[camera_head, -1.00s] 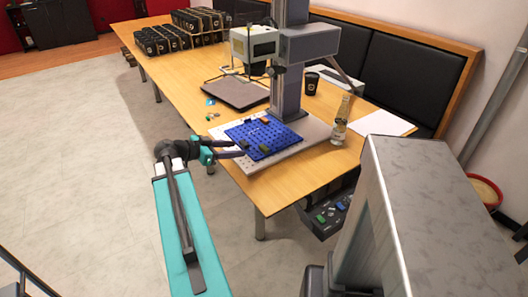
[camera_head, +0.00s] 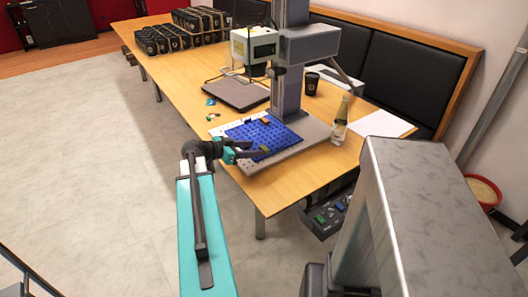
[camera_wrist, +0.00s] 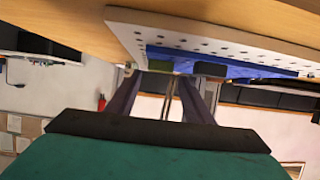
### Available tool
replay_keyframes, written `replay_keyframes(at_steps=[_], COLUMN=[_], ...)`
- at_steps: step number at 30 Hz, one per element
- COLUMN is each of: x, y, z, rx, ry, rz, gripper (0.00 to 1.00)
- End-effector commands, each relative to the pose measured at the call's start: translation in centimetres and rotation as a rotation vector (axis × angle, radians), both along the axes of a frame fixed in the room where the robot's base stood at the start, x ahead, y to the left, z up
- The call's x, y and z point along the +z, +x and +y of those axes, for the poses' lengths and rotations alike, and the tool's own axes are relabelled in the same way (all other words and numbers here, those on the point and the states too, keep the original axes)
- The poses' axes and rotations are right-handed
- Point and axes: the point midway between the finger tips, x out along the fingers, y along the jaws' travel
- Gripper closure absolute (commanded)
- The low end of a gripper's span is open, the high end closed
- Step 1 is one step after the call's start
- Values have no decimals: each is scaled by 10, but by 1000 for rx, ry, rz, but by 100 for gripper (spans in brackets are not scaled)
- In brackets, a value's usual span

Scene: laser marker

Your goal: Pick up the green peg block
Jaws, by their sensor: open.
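The green peg block (camera_head: 264,149) sits on the blue pegboard (camera_head: 283,137) near its front edge, partly hidden by my fingers in the head view. In the wrist view, which looks upside down, the green block (camera_wrist: 160,66) lies ahead between the lines of my two fingers. My gripper (camera_head: 257,154) is open and reaches in level from the left at the board's front edge. In the wrist view my gripper (camera_wrist: 166,80) is spread with nothing held; contact with the block cannot be told. A dark block (camera_wrist: 210,69) is beside the green one.
An orange block (camera_head: 265,120) is at the back of the board. The grey marker column (camera_head: 286,90) rises behind the board. A bottle (camera_head: 341,120) stands to the right. A laptop (camera_head: 241,93) lies behind left. A tray with coloured pieces (camera_head: 322,220) is below the table edge.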

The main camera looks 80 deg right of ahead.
Motion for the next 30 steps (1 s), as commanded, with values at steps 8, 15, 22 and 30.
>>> replay_keyframes(at_steps=[8,15,22,30], x=[-1,-9,-19,-21], y=[-3,-19,-33,-34], z=[-2,-19,-32,-33], rx=[-2,-4,-2,-1], ry=[1,2,1,0], rz=[1,0,1,0], gripper=[53,53,53,53])
